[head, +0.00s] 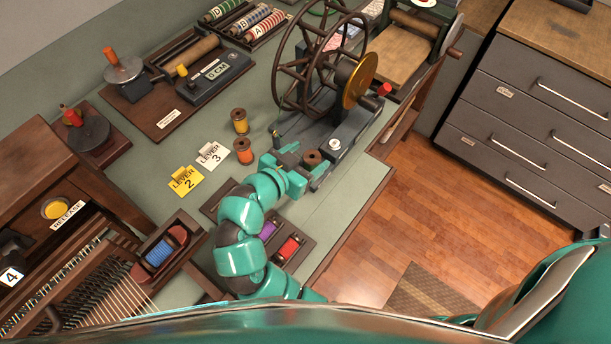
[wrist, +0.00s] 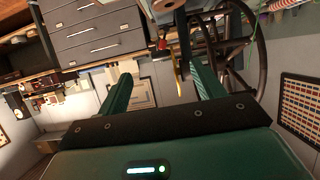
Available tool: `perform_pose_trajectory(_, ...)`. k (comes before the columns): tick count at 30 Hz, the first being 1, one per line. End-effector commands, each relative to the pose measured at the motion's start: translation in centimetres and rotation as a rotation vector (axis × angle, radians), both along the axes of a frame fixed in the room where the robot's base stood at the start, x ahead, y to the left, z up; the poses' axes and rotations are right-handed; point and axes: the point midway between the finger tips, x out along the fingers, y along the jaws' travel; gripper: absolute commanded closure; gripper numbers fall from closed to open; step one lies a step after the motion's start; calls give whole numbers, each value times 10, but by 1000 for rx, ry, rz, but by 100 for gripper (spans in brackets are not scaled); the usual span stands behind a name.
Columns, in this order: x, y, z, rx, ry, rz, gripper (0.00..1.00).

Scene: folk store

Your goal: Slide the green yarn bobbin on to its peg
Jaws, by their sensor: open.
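A round wooden end (wrist: 166,6) shows at the top edge beyond the fingertips. My arm covers part of the dark bobbin tray (head: 306,242).
A red bobbin (head: 289,248) and a purple one (head: 268,230) lie in the tray. Yellow (head: 240,121) and orange (head: 244,150) bobbins stand left of the large spoked wheel (head: 317,62). Lever cards (head: 187,181) lie nearby. The right table edge is close.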

Motion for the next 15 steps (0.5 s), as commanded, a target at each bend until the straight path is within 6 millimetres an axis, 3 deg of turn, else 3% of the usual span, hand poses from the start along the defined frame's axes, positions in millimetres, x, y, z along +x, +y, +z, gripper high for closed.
perform_pose_trajectory(1, -8, 1, 14, 0, -2, 6, 33)
perform_pose_trajectory(15, -84, -1, 43, -1, 2, 3, 33)
